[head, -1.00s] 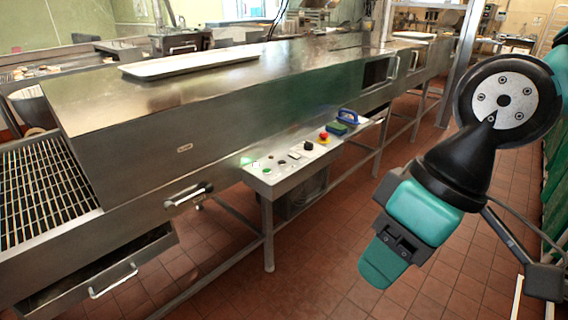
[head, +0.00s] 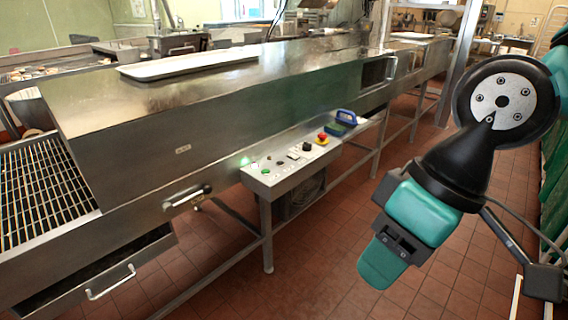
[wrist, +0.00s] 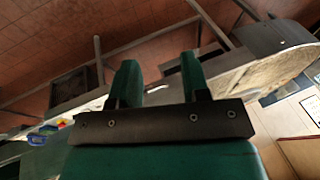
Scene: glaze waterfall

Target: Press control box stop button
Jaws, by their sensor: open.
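The control box (head: 283,180) is a pale metal panel on the front of the long steel machine, in the middle of the head view. A red mushroom button on a yellow base (head: 322,138), which looks like the stop button, sits toward its far right end. A black knob (head: 306,147), small white switches and a green button (head: 265,171) are on the same panel. My gripper (head: 380,266) hangs to the right of the box, over the floor, apart from it. In the wrist view its two green fingers (wrist: 159,62) are spread with nothing between them.
The steel machine (head: 150,120) with a white tray (head: 190,65) on top fills the left and middle. A blue-handled item (head: 346,118) is just beyond the red button. Drawer handles stick out at the front. Open tiled floor (head: 330,240) lies before the box.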

